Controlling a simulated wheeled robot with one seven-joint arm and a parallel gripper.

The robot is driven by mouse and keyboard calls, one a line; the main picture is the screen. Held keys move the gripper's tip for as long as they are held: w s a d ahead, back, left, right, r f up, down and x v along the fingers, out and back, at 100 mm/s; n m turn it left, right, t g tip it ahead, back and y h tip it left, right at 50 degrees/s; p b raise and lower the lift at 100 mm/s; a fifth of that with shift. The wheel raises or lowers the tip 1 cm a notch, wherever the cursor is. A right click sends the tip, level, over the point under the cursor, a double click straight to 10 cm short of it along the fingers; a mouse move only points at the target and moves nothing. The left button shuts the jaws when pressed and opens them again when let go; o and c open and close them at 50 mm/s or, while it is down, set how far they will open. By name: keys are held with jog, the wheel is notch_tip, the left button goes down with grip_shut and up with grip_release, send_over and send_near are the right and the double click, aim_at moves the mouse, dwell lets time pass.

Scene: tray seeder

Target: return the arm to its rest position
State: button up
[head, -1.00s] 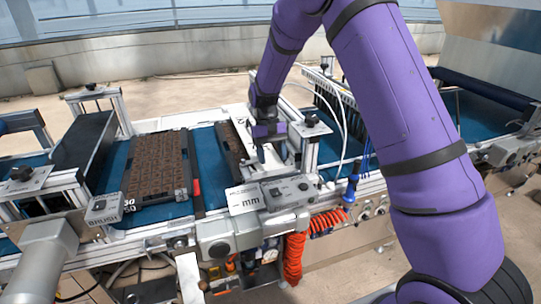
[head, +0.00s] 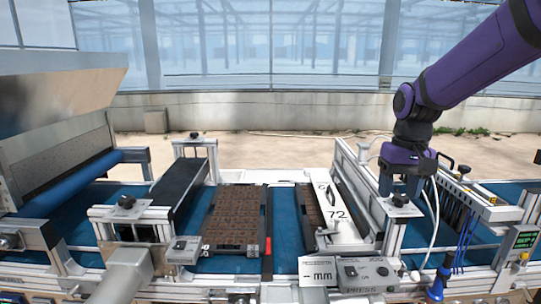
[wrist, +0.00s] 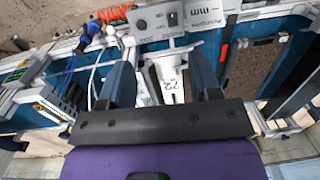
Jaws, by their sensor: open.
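My purple arm reaches in from the upper right of the head view. My gripper (head: 400,188) points down over the press station, with its two blue-grey fingers apart and nothing seen between them. In the wrist view my gripper (wrist: 162,82) also shows open. A white plate marked 72 (wrist: 172,82) lies below and beyond the finger gap. The same white plate (head: 343,222) stands left of my gripper in the head view. In the head view, the fingers overlap the silver press frame (head: 400,240); I cannot tell whether they touch it.
A blue conveyor belt (head: 286,218) carries a dark soil-filled tray (head: 236,215), with another partly hidden near the plate. A hopper (head: 55,110) stands left. A rack with blue tubes (head: 470,205) stands right. The space above the belt's middle is clear.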

jog(key=s+d+r+t, duration=0.1)
jog(key=s+r+t, duration=0.2)
jog(key=s, duration=0.7)
jog(key=s+d+r+t, duration=0.2)
jog(key=s+r, duration=0.2)
jog(key=s, duration=0.7)
jog(key=shift+s+t+h, duration=0.25)
jog(key=shift+t+h, duration=0.05)
jog(key=shift+t, duration=0.1)
